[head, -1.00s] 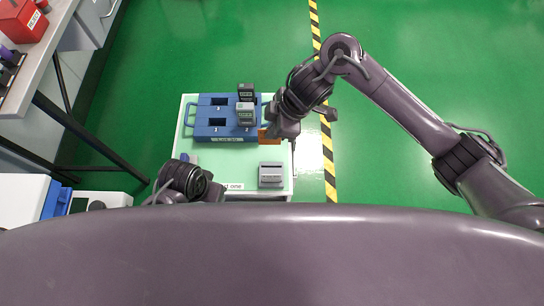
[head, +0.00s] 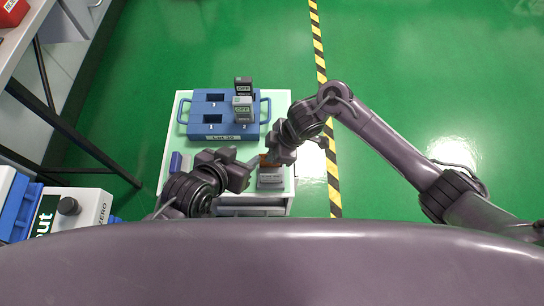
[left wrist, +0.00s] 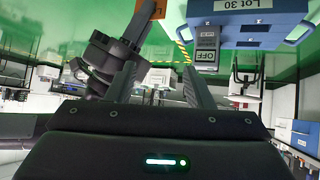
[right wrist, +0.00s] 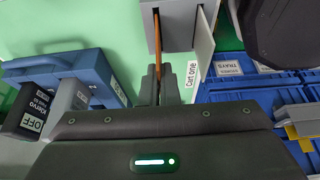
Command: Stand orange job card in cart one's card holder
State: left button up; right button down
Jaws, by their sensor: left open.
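The orange job card (head: 264,159) is in my right gripper (head: 275,157), next to the grey card holder (head: 270,180) on cart one's pale green top (head: 178,145). In the right wrist view the fingers (right wrist: 160,84) are shut on the card (right wrist: 157,42), which is seen edge-on and overlaps the holder (right wrist: 178,22). I cannot tell whether its lower edge is in the slot. The card (left wrist: 150,8) also shows at the top of the left wrist view. My left gripper (head: 254,164) is open and empty, just left of the card.
A blue carrier (head: 190,130) with handles, labelled Lot 30, lies on the cart's far half. Two grey testers stand at its right side, one (head: 243,110) reading OFF. A white device (head: 85,212) is at lower left. Green floor is free right of the cart.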

jog(key=shift+s+d+f+b, duration=0.1)
jog(key=shift+f+b, duration=0.1)
jog(key=shift+f, duration=0.35)
jog(key=shift+s+f+b, duration=0.1)
jog(key=shift+f+b, duration=0.05)
jog(key=shift+f, duration=0.4)
jog(key=c, duration=1.7)
grip_release()
jog(key=shift+w, duration=0.1)
jog(key=shift+c, duration=0.2)
pick_arm(q)
jog(key=w+r+t+h, duration=0.1)
jog(key=w+r+t, duration=0.2)
jog(key=w+r, duration=0.1)
jog(key=shift+d+r, duration=0.35)
jog(key=shift+r, duration=0.35)
pick_arm(e)
jog(key=shift+o, duration=0.3)
pick_arm(q)
jog(key=shift+s, duration=0.1)
pick_arm(e)
jog(key=shift+w+r, duration=0.1)
jog(key=shift+r, duration=0.15)
